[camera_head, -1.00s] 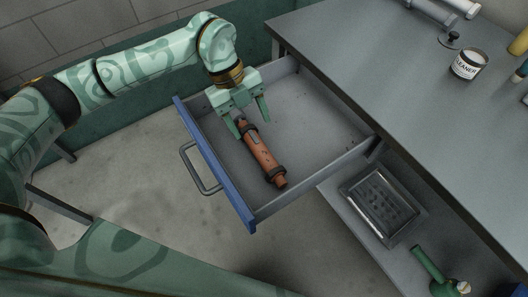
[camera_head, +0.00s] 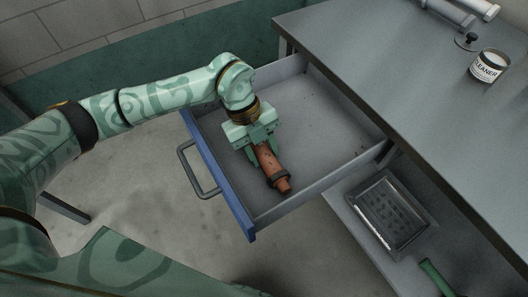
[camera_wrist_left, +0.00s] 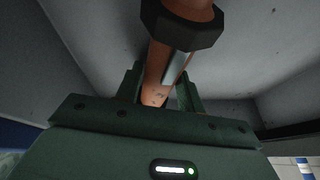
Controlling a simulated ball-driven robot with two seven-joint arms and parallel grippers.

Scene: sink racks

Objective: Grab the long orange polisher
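The long orange polisher (camera_head: 271,164) lies on the floor of the open drawer, with dark bands around it. My left gripper (camera_head: 265,153) is down over its far end, one finger on each side. In the left wrist view the orange body (camera_wrist_left: 160,85) runs between the two fingers (camera_wrist_left: 162,92). A dark gap shows on the right finger's side, and the left finger is very close to the body. The fingers look spread around the polisher, not closed on it. The gripper hides its far end in the head view. My right gripper is not in view.
The drawer (camera_head: 325,100) has a blue front (camera_head: 222,180) with a metal handle (camera_head: 197,172). The drawer floor right of the polisher is clear. A grey counter (camera_head: 370,50) bears a cleaner tin (camera_head: 489,67). A metal tray (camera_head: 392,213) lies on a lower shelf.

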